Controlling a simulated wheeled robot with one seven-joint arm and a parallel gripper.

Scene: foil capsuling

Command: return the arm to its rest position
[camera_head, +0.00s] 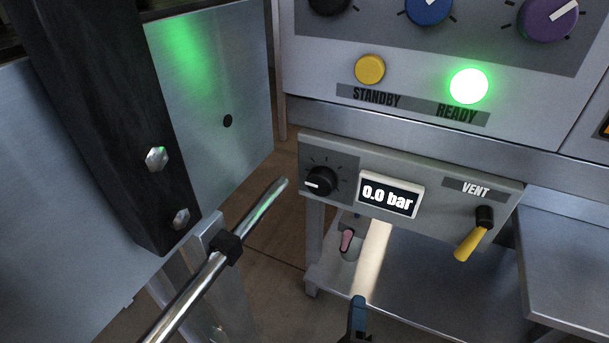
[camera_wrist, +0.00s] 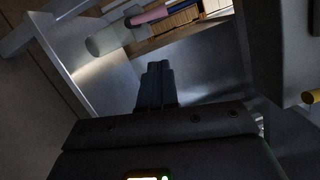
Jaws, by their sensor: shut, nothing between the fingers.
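My gripper (camera_wrist: 155,72) shows in the wrist view as two dark fingers pressed together, with nothing between them. They point over a grey metal surface, apart from the things beyond. In the head view a dark, blue-tipped part (camera_head: 357,318) rises from the bottom edge below the control panel; it looks like the end of my gripper, clear of the panel. The rest of my arm is out of that view.
A control panel (camera_head: 440,215) carries a black knob (camera_head: 320,181), a display (camera_head: 390,195) reading 0.0 bar and a yellow vent lever (camera_head: 472,240). The READY lamp (camera_head: 468,86) glows green. A chrome rod (camera_head: 185,300) juts out at left. A pink piece (camera_wrist: 150,15) shows in the wrist view.

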